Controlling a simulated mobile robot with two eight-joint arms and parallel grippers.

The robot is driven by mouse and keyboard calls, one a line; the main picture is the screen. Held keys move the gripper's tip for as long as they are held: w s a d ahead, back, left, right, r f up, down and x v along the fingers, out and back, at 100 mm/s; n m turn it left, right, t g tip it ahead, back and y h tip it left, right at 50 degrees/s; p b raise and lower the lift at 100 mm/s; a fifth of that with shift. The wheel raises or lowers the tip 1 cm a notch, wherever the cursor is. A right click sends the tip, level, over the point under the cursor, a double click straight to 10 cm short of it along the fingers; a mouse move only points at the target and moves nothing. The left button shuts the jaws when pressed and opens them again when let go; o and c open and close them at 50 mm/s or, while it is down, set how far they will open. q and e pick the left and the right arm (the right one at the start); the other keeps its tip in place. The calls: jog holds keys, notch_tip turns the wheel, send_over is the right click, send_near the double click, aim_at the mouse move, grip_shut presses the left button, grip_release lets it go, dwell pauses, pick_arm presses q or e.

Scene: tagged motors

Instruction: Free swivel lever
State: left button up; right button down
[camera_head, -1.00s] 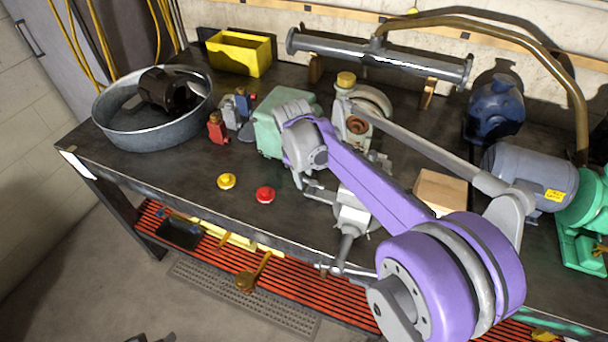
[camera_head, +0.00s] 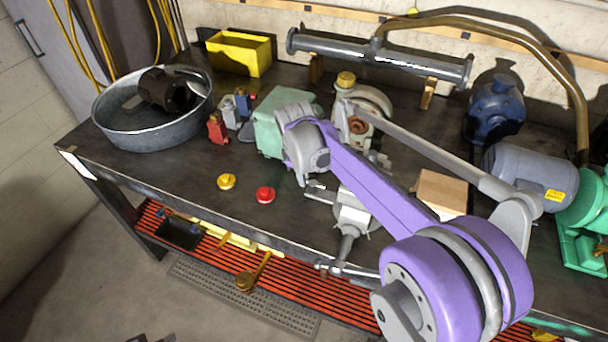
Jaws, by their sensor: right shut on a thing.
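A grey bench vise (camera_head: 352,212) sits at the front edge of the dark workbench. Its clamping screw and handle (camera_head: 346,266) hang over the edge. The swivel lever (camera_head: 321,191) is a small grey bar at the left side of the vise base. My purple right arm reaches over the vise from the lower right. My right gripper (camera_head: 303,178) points down at this bar and is shut on it. The wrist hides most of the fingers and the contact. My left gripper is not in view.
A green housing (camera_head: 268,125) stands just behind the wrist, and a wooden block (camera_head: 442,193) is right of the vise. Yellow (camera_head: 227,181) and red (camera_head: 265,195) knobs lie left of it. Motors (camera_head: 528,178) crowd the right; a metal tub (camera_head: 145,138) stands left.

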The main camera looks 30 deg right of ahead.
jog(key=c, duration=0.9)
grip_release()
jog(key=shift+o, duration=0.2)
notch_tip(320, 180, up, 11)
jog(key=s+a, duration=0.1)
jog(key=shift+s+a+f+p, duration=0.2)
jog(key=shift+s+a+p, duration=0.05)
jog(key=shift+a+p, duration=0.1)
jog(key=shift+f, duration=0.1)
